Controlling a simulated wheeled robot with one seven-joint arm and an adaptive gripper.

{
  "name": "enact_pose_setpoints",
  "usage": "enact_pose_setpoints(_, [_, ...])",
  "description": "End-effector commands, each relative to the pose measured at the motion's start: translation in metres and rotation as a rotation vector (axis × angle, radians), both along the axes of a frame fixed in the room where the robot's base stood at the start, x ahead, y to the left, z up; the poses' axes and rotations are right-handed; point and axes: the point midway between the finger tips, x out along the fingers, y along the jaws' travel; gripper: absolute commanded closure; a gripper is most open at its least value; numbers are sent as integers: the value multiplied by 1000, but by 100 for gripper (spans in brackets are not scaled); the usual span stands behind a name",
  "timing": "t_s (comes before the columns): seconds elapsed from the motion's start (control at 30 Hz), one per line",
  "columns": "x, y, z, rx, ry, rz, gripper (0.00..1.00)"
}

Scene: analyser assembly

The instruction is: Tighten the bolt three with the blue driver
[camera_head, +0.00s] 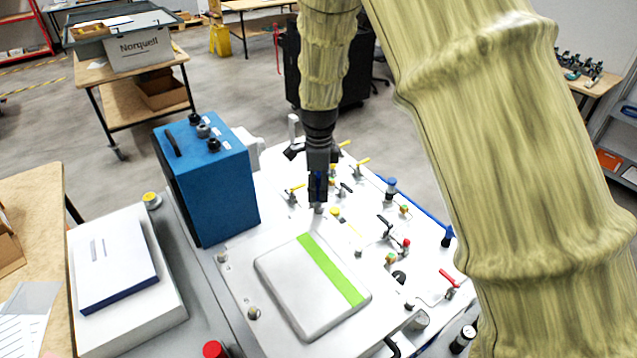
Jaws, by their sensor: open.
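My gripper (318,196) points down over the white work surface, just behind the flat white panel with a green stripe (312,287). Its dark fingers are open. A dark blue upright piece (318,186), which looks like the blue driver, shows between the fingers; I cannot tell whether they touch it. A small pale metal part (319,208) is right below the fingertips, and I cannot tell whether it is a bolt. Metal posts stand at the panel's left, one near its corner (222,257) and one nearer (254,314). No number marks bolt three.
A blue box (207,178) with black knobs stands left of my gripper. Several small coloured levers and valves, including a red lever (449,279), crowd the right side. A red button (214,349) is at the front. My arm hides much of the right.

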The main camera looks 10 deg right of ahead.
Motion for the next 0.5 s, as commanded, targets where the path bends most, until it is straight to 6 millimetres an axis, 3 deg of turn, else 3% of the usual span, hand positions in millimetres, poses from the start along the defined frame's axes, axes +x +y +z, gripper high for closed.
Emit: enact_pose_setpoints(0.5, [-1, -1, 1, 2, -1, 599, 51])
